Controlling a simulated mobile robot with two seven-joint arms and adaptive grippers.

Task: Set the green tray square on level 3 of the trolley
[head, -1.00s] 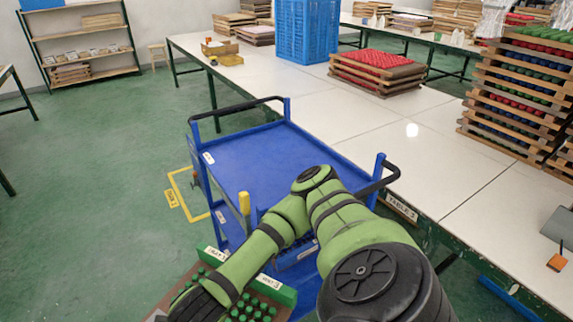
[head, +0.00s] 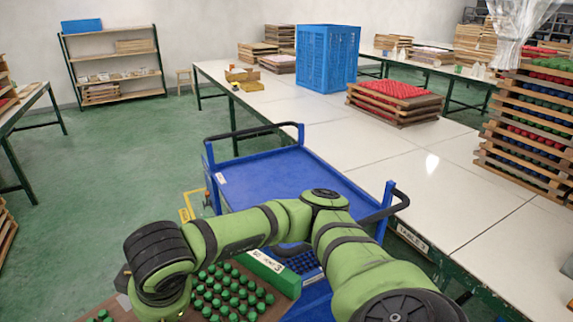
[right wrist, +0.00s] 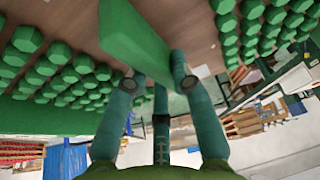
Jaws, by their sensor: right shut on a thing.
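The green tray (head: 228,297), a brown board with rows of green pegs and a green end bar with a white label, is at the bottom of the head view, in front of the trolley. Its near part is cut off by the frame and partly behind my right arm. In the right wrist view, my right gripper (right wrist: 158,82) is shut on the tray's green bar (right wrist: 135,38), with pegs on both sides. The blue trolley (head: 265,180) has an empty top deck. A lower level with dark blue pegs shows beneath it; the other levels are hidden. My left gripper is out of view.
A long white table (head: 370,155) runs along the trolley's right side. It bears a blue crate (head: 325,55), red-topped trays (head: 395,98) and a tall tray stack (head: 525,130). Black handles (head: 385,207) rise at the trolley's ends. Green floor is open at left.

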